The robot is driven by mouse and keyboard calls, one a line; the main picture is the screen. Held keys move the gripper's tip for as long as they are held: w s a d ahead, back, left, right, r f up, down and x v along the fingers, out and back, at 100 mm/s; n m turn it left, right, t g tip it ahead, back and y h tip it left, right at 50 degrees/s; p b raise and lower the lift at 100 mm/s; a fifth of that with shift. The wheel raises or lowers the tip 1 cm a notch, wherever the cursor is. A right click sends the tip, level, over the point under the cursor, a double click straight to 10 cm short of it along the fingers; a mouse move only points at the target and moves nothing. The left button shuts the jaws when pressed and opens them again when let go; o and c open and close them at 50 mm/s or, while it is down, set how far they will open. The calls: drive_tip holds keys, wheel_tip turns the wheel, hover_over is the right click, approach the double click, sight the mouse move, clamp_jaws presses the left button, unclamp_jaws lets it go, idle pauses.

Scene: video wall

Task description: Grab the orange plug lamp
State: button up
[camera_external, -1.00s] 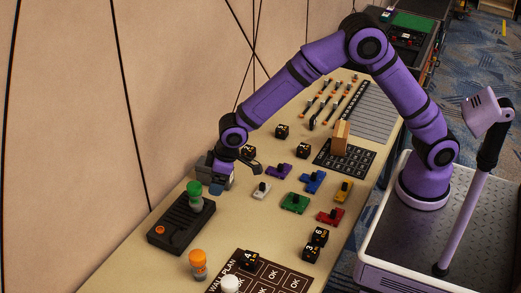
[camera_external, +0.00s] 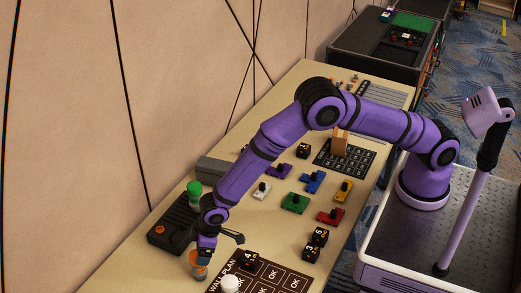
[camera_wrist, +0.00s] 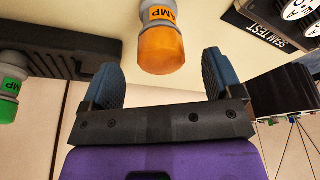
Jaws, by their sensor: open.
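The orange plug lamp (camera_external: 199,272) stands on the table near its front left, partly hidden by my gripper in the external view. In the wrist view the orange lamp (camera_wrist: 160,46) has an orange dome and a grey collar with a label. My gripper (camera_wrist: 161,80) is open, with one blue finger on each side of the lamp's line. The dome lies just beyond and between the fingertips, and no touch shows. In the external view my gripper (camera_external: 202,257) is right above the lamp.
A green lamp (camera_external: 194,192) stands in the black socket strip (camera_external: 165,238) behind the gripper. A numbered black cube (camera_external: 249,260) sits close by. Coloured switch pieces (camera_external: 295,203) lie farther back.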

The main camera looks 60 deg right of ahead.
sight(200, 273)
drive_tip(key=shift+w+a+x, duration=0.1)
drive_tip(key=shift+w+x, duration=0.05)
drive_tip(key=shift+x, duration=0.75)
drive_tip(key=shift+w+a+x, duration=0.1)
drive_tip(key=shift+w+x, duration=0.1)
drive_tip(key=shift+x, duration=0.7)
drive_tip(key=shift+w+a+x, duration=0.15)
drive_tip(key=shift+x, duration=0.75)
drive_tip(key=shift+r, duration=0.15)
drive_tip(key=shift+c, duration=0.4)
drive_tip(key=c, duration=0.9)
